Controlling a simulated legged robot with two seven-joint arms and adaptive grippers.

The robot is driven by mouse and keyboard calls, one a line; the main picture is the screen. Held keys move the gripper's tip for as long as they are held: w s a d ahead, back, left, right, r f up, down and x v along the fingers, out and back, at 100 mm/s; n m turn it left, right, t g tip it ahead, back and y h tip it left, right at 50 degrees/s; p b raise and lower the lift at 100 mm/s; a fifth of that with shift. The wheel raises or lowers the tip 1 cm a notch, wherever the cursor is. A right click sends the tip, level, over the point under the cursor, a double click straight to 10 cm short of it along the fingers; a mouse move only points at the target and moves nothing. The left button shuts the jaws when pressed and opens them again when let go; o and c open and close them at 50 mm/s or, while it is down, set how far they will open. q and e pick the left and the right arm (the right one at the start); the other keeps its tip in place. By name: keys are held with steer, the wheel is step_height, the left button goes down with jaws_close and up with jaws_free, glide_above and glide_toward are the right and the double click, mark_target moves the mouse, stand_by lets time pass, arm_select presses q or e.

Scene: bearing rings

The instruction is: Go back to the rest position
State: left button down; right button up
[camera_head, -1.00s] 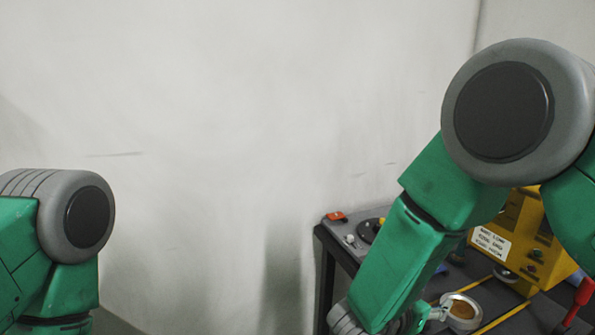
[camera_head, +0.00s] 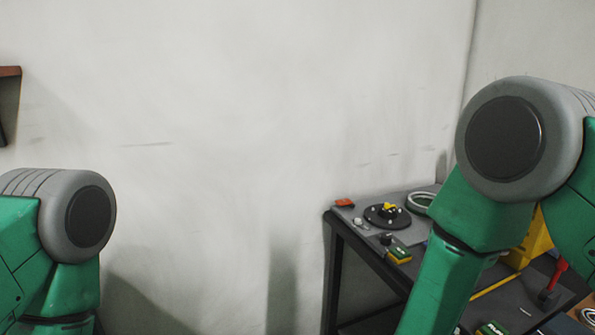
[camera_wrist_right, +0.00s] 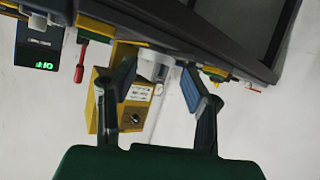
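My right gripper (camera_wrist_right: 160,92) shows in the right wrist view with its two dark fingers spread apart. No object is clearly held between them. A pale round object (camera_wrist_right: 154,62) shows beyond and between the fingers; I cannot tell for certain whether it is a bearing ring. In the head view my right arm comes down at the right, and its gripper is out of the picture. My left arm is at the lower left; its gripper is out of view. A metal ring (camera_head: 421,201) lies on the table at the back.
The dark table (camera_head: 336,218) stands at the right. It bears a black round fixture (camera_head: 387,216), an orange-red item (camera_head: 344,202), a small green-yellow box (camera_head: 399,254) and a red-handled tool (camera_head: 557,276). A yellow machine (camera_head: 536,243) is partly hidden by my arm. A pale wall fills the back.

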steer(key=s+d+f+n+g+y, duration=0.25)
steer(key=s+f+n+y, duration=0.25)
steer(key=s+f, duration=0.7)
steer(key=s+f+n+g+y, duration=0.1)
steer(key=s+f+g+y, duration=0.1)
steer(key=s, duration=0.7)
steer(key=s+a+f+n+g+y, duration=0.1)
steer(key=s+g, duration=0.3)
steer(key=s, duration=0.5)
steer(key=shift+s+a+f+n+y, duration=0.2)
steer(key=shift+f+n+y, duration=0.2)
steer(key=shift+f+n, duration=0.1)
steer(key=shift+d, duration=0.2)
